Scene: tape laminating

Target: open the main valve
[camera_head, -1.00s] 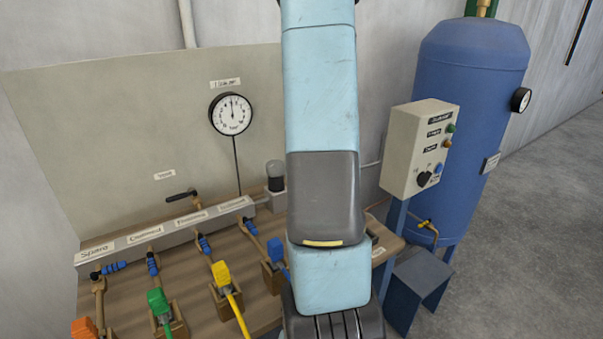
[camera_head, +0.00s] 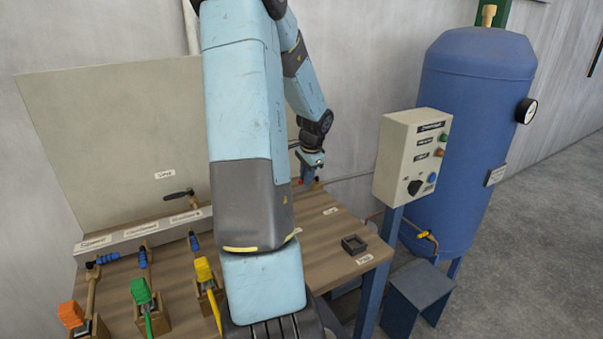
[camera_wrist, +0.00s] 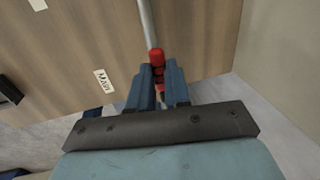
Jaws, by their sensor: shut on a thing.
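In the wrist view, the two blue fingers of my gripper (camera_wrist: 158,88) are shut on a red handle (camera_wrist: 156,58), which I take to be the main valve's. A grey pipe (camera_wrist: 146,22) runs straight on from it. A label reading "Main" (camera_wrist: 104,81) lies on the wooden surface to the left. In the head view, my gripper (camera_head: 308,177) is small at the table's back right, with a bit of red at its tips. The valve body is mostly hidden, so I cannot tell the handle's turn.
The wooden table (camera_head: 330,225) holds an orange connector (camera_head: 71,314), a green one (camera_head: 141,291) and a yellow one (camera_head: 204,270) at the left. A small dark holder (camera_head: 354,244) sits near its right edge. A control box (camera_head: 411,158) and a blue tank (camera_head: 475,130) stand to the right.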

